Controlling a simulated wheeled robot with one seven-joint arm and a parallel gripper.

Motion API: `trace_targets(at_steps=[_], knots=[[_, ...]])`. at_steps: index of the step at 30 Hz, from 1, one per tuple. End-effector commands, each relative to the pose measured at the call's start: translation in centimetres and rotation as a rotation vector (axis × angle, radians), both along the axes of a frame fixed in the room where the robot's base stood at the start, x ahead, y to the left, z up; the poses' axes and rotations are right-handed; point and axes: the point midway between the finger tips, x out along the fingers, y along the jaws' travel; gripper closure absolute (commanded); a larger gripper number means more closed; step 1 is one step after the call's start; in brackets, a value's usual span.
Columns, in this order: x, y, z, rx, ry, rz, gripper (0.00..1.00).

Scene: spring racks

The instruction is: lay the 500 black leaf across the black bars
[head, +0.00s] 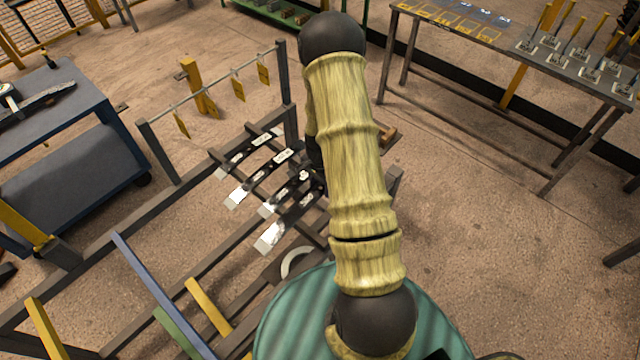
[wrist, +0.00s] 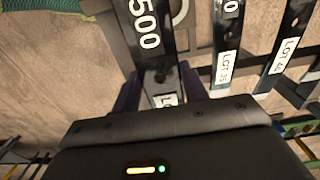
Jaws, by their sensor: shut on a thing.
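The black leaf marked 500 (wrist: 145,38) runs between the two dark fingers of my gripper (wrist: 158,92) in the wrist view. My gripper is shut on it near a white label. In the head view my arm hides most of the gripper. The nearest leaf there, with a bright end (head: 269,239), appears to be this one. The black bars (head: 228,163) of the rack run under the row of leaves. I cannot tell whether the 500 leaf touches the bars or hangs just above them.
A post-and-rail frame with yellow tags (head: 238,89) stands behind the rack. A blue cart (head: 75,180) stands left, and a metal table (head: 480,45) at upper right.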

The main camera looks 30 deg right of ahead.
Motion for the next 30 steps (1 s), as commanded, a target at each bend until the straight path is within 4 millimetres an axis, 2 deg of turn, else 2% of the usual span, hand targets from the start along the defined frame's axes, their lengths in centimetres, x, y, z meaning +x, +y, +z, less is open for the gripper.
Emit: trace_targets(at_steps=[10,30], knots=[[0.1,0.0,0.2,-0.002,-0.003,0.001,0.84],[0.0,0.0,-4.8,-0.002,-0.002,0.0,0.84]])
